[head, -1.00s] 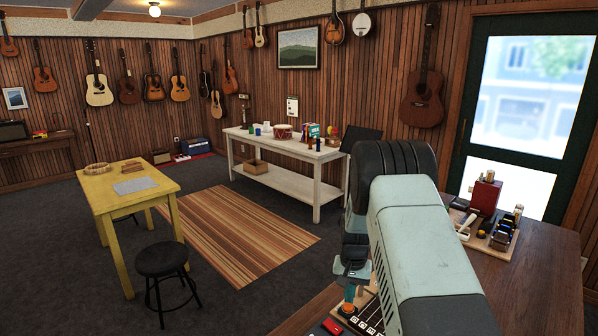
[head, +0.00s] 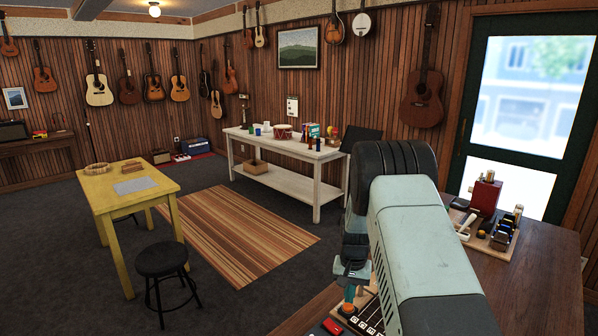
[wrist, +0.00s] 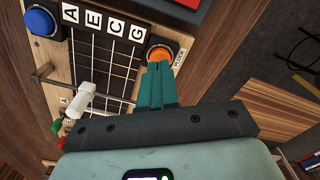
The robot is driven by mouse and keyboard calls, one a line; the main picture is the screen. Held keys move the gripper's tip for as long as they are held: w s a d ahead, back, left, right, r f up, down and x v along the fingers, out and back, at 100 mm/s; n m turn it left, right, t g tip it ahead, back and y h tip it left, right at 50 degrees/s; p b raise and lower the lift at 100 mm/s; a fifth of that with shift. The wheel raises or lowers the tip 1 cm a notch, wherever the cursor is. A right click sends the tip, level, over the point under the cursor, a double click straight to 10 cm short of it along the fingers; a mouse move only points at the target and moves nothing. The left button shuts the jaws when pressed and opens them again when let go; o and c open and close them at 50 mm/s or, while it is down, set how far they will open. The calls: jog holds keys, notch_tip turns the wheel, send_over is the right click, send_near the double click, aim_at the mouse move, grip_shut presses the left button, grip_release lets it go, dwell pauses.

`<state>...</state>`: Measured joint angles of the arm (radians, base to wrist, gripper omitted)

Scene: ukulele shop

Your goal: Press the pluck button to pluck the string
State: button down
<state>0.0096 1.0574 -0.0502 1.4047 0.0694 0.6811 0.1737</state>
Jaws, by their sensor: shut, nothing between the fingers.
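The orange pluck button (wrist: 160,53), in a dark housing with a "PLUCK" label beside it, sits at the right edge of a wooden string board in the wrist view. It also shows in the head view (head: 347,308), just under my fingers. My gripper (wrist: 158,68) is shut and empty, its teal fingertips together over the near edge of the button. In the head view my gripper (head: 350,292) points down right above the button. I cannot tell whether the tips touch it. Several strings run along the board (wrist: 103,70) beside the letter tiles A, E, C, G.
A blue button (wrist: 42,21) sits at the board's other corner. A white handle (wrist: 86,98) stands over the strings near my gripper. A tool tray (head: 490,240) lies farther right on the brown bench (head: 535,275). A yellow table (head: 120,200) stands apart.

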jog(key=shift+f, duration=0.15)
jog(key=shift+f, duration=0.95)
jog(key=shift+r, duration=3.75)
